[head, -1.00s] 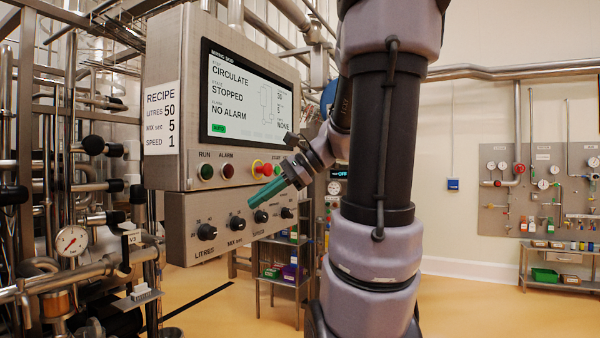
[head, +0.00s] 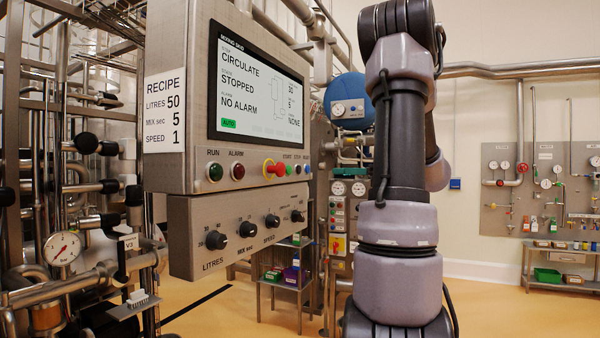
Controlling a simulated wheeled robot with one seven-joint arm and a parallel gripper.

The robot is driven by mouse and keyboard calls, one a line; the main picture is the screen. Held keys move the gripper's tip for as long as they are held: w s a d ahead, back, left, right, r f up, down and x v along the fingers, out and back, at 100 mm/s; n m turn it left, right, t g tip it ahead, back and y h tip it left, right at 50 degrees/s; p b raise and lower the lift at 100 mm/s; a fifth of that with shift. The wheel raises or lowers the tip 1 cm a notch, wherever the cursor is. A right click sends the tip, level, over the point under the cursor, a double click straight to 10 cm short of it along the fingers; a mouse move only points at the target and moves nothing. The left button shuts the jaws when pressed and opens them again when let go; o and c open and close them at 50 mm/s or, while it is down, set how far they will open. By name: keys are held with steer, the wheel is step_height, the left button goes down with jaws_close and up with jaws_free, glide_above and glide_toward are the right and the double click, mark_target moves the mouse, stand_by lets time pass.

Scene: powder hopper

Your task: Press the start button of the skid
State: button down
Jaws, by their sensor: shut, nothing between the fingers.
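The skid's control panel (head: 178,172) is a grey steel box at the left centre in the head view. Its screen (head: 258,88) reads CIRCULATE, STOPPED and NO ALARM. The small start button (head: 288,169) is on the lower strip under the label START, just right of the red emergency stop (head: 276,169) with its yellow ring. It is now unobstructed, but its colour is hard to tell. My arm stands upright to the right of the panel. My gripper does not show; it is out of sight, and its position relative to the button cannot be seen.
Stop and reset buttons sit close to the right of the start button. A knob box (head: 195,225) juts below. Pipes and a gauge (head: 62,248) fill the left side. A small shelf (head: 284,284) stands behind. Open floor lies to the right.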

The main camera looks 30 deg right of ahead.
mark_target(290, 169)
steer(key=x, duration=1.4)
steer(key=shift+s, duration=0.1)
steer(key=shift+x, duration=0.75)
steer(key=shift+s+a+r, duration=0.1)
steer(key=shift+a+r, duration=0.05)
